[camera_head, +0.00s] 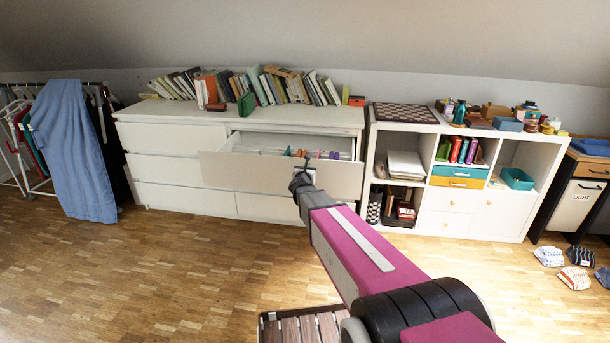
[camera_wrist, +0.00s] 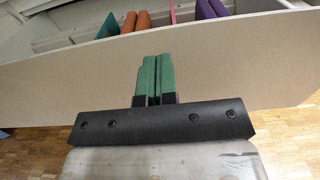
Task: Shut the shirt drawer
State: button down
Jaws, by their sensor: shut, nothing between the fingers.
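The open drawer (camera_head: 240,171) juts out from the right column of a white dresser (camera_head: 170,136), with several folded coloured clothes (camera_head: 310,154) inside. In the wrist view, the drawer's pale front panel (camera_wrist: 60,75) spans the picture, and folded orange, purple and teal clothes (camera_wrist: 148,19) show behind its top edge. My gripper (camera_wrist: 154,60) is shut and empty, with its green fingers together in front of the panel. The fingertips reach close below the panel's top edge; whether they touch it I cannot tell. In the head view my gripper (camera_head: 303,175) is at the panel's right half.
Books (camera_head: 270,87) line the dresser top. A white cube shelf (camera_head: 470,180) with boxes stands to the right. A clothes rack with a blue garment (camera_head: 72,150) is at the left. A wooden slatted item (camera_head: 290,328) lies at the front. The parquet floor at the left is clear.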

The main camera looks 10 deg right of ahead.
jog(key=shift+w+d, duration=0.25)
jog(key=shift+w, duration=0.4)
jog(key=shift+w, duration=0.1)
jog(key=x, duration=3.4)
jog(key=shift+w, duration=0.35)
